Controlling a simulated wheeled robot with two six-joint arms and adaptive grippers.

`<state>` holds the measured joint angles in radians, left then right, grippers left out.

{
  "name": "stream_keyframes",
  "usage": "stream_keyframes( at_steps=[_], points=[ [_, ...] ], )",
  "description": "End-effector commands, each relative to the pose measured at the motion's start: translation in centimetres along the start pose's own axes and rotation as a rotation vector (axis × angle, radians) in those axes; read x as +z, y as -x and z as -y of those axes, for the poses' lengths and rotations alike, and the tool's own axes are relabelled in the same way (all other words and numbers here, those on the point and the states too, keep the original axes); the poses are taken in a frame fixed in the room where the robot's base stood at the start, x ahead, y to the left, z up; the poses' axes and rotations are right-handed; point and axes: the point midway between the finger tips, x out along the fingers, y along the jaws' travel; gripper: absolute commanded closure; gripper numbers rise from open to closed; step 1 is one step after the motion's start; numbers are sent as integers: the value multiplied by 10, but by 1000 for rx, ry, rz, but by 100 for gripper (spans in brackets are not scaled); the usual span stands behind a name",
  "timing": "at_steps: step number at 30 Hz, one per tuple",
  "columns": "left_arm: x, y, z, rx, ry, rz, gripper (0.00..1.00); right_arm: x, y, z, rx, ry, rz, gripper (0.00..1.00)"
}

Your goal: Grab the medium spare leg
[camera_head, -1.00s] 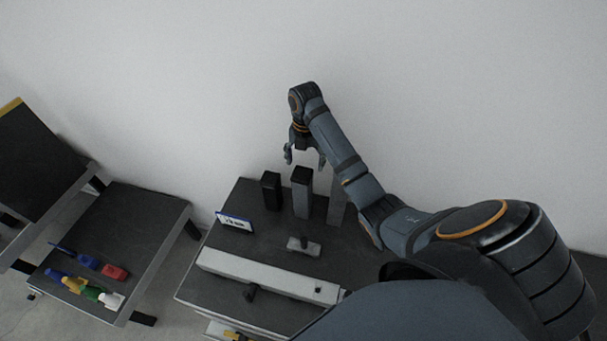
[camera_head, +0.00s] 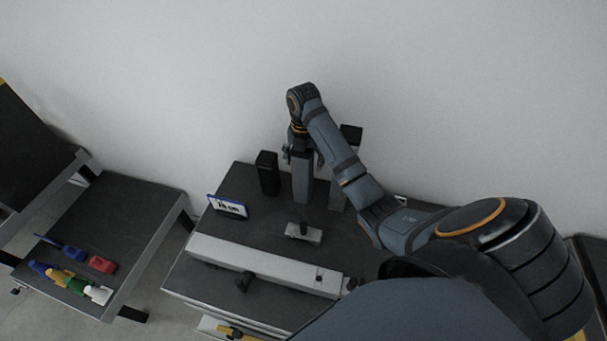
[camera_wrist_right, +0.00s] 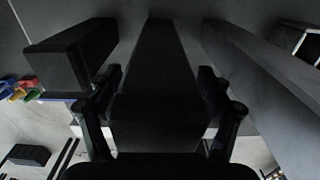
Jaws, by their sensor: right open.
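The medium spare leg (camera_head: 303,180) is a dark grey upright post, the middle one of three on the cabinet top. My right gripper (camera_head: 303,159) is open at its upper end, with one finger on each side. In the right wrist view, the medium leg (camera_wrist_right: 158,70) runs between the two open fingers (camera_wrist_right: 160,85); whether they touch it I cannot tell. A shorter black leg (camera_head: 267,174) stands to its left. A taller leg (camera_head: 336,195) stands to its right, partly hidden by my right arm. My left gripper is out of view.
A small blue-edged sign (camera_head: 228,206) and a grey block with a knob (camera_head: 303,233) stand in front of the legs. A long light bar (camera_head: 265,264) runs along the cabinet's front. A lower table (camera_head: 130,220) at left holds several coloured items. A wall rises behind.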

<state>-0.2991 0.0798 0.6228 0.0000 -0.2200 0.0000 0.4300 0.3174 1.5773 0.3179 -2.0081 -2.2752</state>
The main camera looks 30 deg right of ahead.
Motion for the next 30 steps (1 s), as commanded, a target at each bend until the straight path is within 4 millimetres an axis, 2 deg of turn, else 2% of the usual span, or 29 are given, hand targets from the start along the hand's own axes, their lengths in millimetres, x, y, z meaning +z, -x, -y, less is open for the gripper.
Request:
stream_keyframes(
  at_steps=[1,7,24,30],
  points=[
    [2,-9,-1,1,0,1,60,0,-9,0,1,0,1,21],
    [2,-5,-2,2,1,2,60,0,-5,0,1,0,0,21],
    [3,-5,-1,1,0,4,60,0,-5,0,1,0,0,97],
    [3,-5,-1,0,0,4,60,1,-4,-1,3,1,2,100]
  ],
)
